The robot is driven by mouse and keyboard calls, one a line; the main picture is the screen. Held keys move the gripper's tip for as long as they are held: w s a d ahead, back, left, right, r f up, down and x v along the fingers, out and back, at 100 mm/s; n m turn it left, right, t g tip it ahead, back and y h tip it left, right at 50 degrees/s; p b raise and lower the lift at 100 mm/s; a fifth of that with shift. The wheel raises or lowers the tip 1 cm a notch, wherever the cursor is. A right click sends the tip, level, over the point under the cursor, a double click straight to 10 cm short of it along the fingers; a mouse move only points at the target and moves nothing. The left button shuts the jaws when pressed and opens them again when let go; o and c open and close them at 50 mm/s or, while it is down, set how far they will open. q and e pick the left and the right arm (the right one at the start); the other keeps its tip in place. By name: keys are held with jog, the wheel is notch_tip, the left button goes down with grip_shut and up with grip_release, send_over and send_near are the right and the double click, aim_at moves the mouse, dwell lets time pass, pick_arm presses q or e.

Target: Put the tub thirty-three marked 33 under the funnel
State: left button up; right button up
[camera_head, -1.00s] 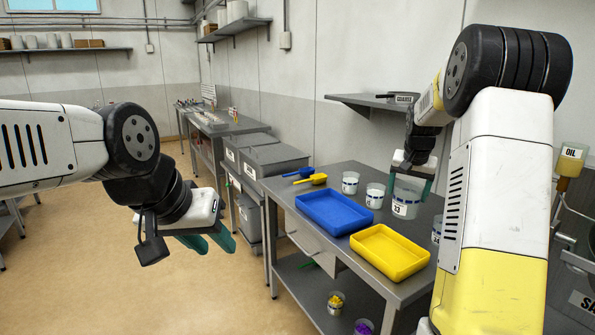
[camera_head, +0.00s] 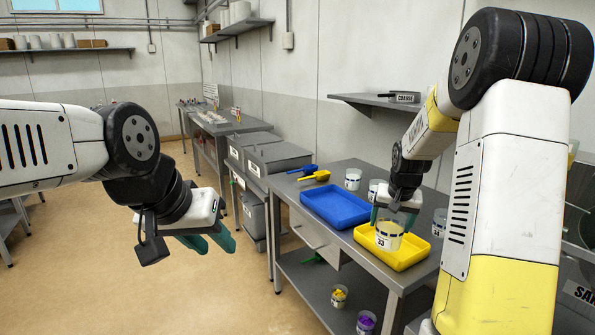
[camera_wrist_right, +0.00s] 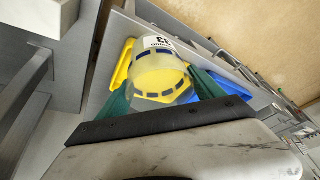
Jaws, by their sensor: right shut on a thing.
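The clear tub marked 33 (camera_head: 388,237) is held in my right gripper (camera_head: 396,208), whose green fingers are shut on it. In the head view it appears in front of the yellow tray (camera_head: 415,250); I cannot tell the gap below it. In the right wrist view the tub (camera_wrist_right: 158,75) sits between the green fingers (camera_wrist_right: 160,98), its 33 label towards the top of the picture. My left gripper (camera_head: 208,240) is over the floor at left, its green fingers apart and empty. I cannot make out a funnel in these views.
A blue tray (camera_head: 335,208) lies beside the yellow one on the grey table. Other tubs stand at the back (camera_head: 353,179) and right (camera_head: 439,222). Blue and yellow scoops (camera_head: 315,176) lie at the far left. The lower shelf holds tubs with yellow (camera_head: 339,295) and purple (camera_head: 366,322) contents.

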jog(key=s+a+f+n+y, duration=0.1)
jog(key=s+a+f+n, duration=0.2)
jog(key=s+a+f, duration=0.7)
notch_tip(320, 180, down, 4)
jog(key=shift+a+r+n, duration=0.15)
jog(key=shift+a+n, duration=0.15)
jog(key=shift+a, duration=0.2)
